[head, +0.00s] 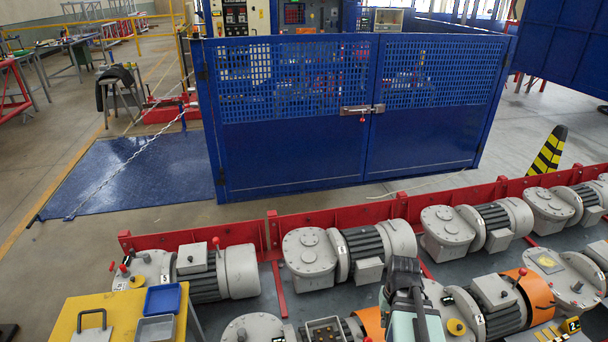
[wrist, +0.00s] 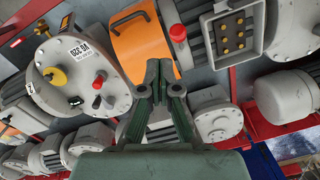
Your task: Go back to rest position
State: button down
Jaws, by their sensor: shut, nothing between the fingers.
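My gripper (head: 404,272) shows at the lower middle of the head view, over the rows of grey motors. In the wrist view my gripper (wrist: 160,72) points away from the camera with its dark green fingers together and nothing between them. Past the fingertips, the wrist view shows a motor with an orange band (wrist: 142,42) and a grey round housing (wrist: 85,72) with red and yellow knobs. I cannot tell the exact gap between the fingertips and the motors, but no contact shows.
A blue cage with shut, latched doors (head: 362,108) stands behind the motors. A low red rail (head: 345,215) runs between them. A yellow table (head: 130,310) with blue and grey trays is at lower left. A yellow-black cone (head: 549,152) stands right. Floor at left is mostly open.

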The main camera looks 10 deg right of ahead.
jog(key=s+a+f+n+g, duration=0.1)
jog(key=s+a+f+g, duration=0.1)
jog(key=s+a+f, duration=0.5)
jog(key=s+a+f+g, duration=0.1)
jog(key=s+f, duration=0.4)
jog(key=f, duration=0.5)
jog(key=s+a+f+g, duration=0.1)
jog(key=s+f, duration=0.3)
jog(key=s, duration=0.4)
jog(key=s+a+f+n+g, duration=0.1)
jog(key=s+a+f+g, duration=0.1)
jog(key=s, duration=0.6)
notch_tip(320, 180, down, 2)
jog(key=shift+s+a+f+n+g+h, duration=0.2)
jog(key=shift+s+a+n+g+h, duration=0.1)
jog(key=shift+a, duration=0.5)
